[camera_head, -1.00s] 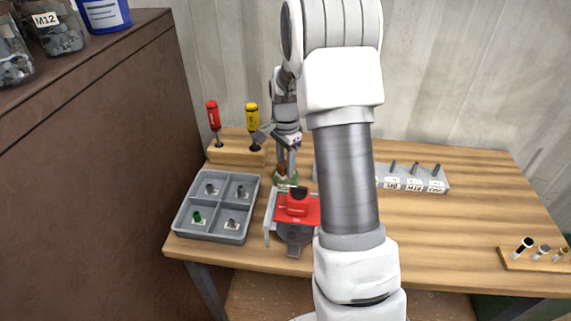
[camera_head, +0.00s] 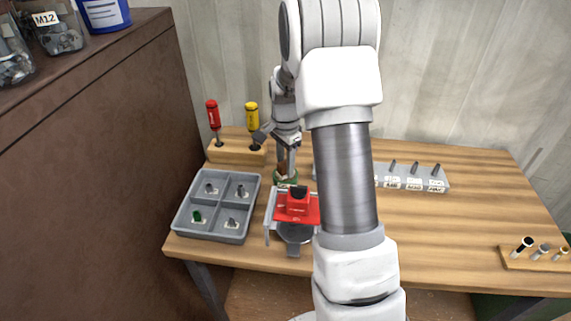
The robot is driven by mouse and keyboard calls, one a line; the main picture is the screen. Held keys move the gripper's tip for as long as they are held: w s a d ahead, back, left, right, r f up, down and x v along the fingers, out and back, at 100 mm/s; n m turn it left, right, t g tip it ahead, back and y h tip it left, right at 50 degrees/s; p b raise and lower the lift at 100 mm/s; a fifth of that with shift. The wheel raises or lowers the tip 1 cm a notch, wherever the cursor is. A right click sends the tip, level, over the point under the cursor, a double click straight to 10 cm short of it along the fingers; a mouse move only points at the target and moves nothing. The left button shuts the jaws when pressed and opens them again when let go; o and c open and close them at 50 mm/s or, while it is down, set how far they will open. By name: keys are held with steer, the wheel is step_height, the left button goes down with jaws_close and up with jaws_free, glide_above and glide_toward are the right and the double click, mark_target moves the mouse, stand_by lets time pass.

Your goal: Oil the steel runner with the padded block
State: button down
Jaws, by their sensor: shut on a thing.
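My gripper (camera_head: 287,172) points down at the back of the bench, left of my arm's large link. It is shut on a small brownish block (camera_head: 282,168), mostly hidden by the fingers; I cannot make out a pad. The block is at or just above a small green round container (camera_head: 285,179); whether it touches is unclear. In front stands a device with a red body (camera_head: 297,208), a black knob on top and a grey metal strip (camera_head: 268,216) along its left side. I cannot tell for sure which part is the steel runner. My arm hides its right side.
A grey four-compartment tray (camera_head: 214,236) lies at the left. Behind it a wooden stand (camera_head: 235,153) holds red and yellow screwdrivers. A grey labelled rack (camera_head: 445,174) is at the back right, a small wooden holder (camera_head: 515,262) at the far right. The right bench middle is clear.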

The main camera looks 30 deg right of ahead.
mark_target(285, 163)
steer(key=shift+r+p, duration=2.55)
steer(key=shift+r, duration=0.95)
steer(key=shift+a, duration=0.1)
